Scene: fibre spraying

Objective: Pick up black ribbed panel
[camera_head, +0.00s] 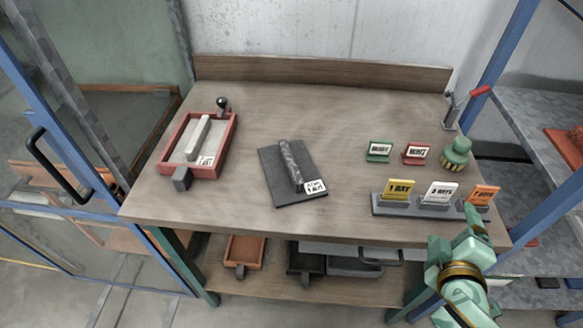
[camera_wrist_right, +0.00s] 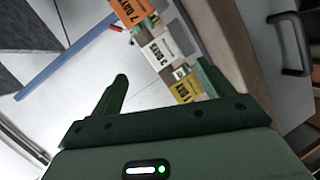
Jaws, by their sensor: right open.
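The black ribbed panel (camera_head: 270,180) lies flat on the middle of the wooden table (camera_head: 240,110). A dark mottled bar (camera_head: 290,160) rests along it, with a white label (camera_head: 316,187) at the near end. My right gripper (camera_head: 472,220) is at the table's front right corner, beside the card holder and well to the right of the panel. In the right wrist view its two green fingers (camera_wrist_right: 162,78) are spread with nothing held between them. I cannot make out the panel in that view. My left gripper is not in view.
A red-framed tray (camera_head: 229,150) stands at the left. A grey holder (camera_head: 385,208) with yellow, white and orange cards, small green (camera_head: 379,151) and red (camera_head: 416,154) signs and a green knobbed object (camera_head: 456,155) stand at the right. Table around the panel is clear.

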